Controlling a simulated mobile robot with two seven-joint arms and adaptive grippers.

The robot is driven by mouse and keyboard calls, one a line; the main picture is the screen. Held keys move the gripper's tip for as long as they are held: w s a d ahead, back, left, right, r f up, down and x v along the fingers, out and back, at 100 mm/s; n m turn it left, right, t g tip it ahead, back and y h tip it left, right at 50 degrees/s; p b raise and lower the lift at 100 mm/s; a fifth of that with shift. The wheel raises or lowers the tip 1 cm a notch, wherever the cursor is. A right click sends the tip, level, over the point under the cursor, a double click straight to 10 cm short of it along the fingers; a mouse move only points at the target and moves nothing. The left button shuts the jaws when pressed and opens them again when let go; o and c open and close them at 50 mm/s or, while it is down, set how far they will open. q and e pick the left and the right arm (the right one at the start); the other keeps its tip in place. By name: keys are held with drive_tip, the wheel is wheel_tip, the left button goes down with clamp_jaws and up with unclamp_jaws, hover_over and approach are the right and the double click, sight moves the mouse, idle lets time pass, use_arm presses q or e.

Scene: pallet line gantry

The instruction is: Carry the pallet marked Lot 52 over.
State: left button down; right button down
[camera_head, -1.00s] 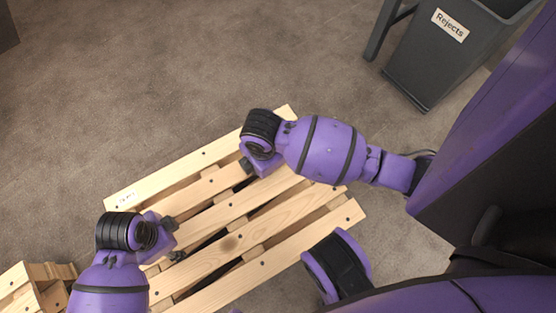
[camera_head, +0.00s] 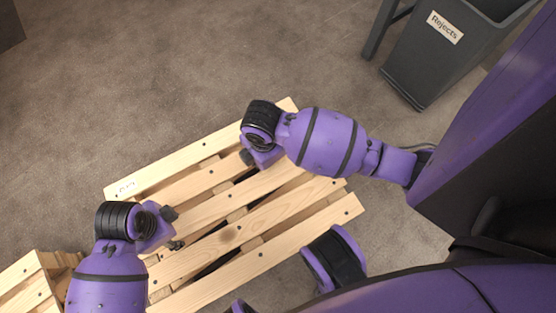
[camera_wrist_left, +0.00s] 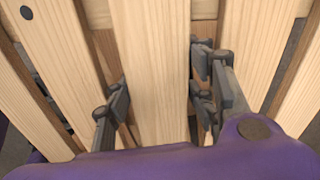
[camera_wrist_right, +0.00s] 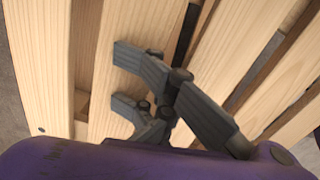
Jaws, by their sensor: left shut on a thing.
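A pale wooden slatted pallet (camera_head: 312,215) fills the middle of the head view, tilted across the picture. Small dark writing shows on its far-left slat, too small to read. My left gripper (camera_head: 172,228) is at the pallet's left part. In the left wrist view its two fingers (camera_wrist_left: 158,95) stand on either side of one slat (camera_wrist_left: 150,60), shut on it. My right gripper (camera_head: 247,158) is at the pallet's upper right part, its fingers mostly hidden by the wrist. In the right wrist view, dark finger parts (camera_wrist_right: 140,82) lie against a slat; their closing is unclear.
Another wooden stack or pallet (camera_head: 25,283) stands at the lower left, close to my left arm. A dark grey bin labelled Rejects (camera_head: 420,70) stands at the upper right, beside a dark leg. Brown floor above the pallet is clear.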

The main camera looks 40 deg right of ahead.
use_arm(q)
drive_tip(key=shift+w+d+r, duration=0.1)
drive_tip(key=shift+w+r, duration=0.05)
drive_tip(key=shift+w, duration=0.2)
use_arm(e)
drive_tip(key=shift+s+a+f, duration=0.1)
drive_tip(key=shift+s, duration=0.2)
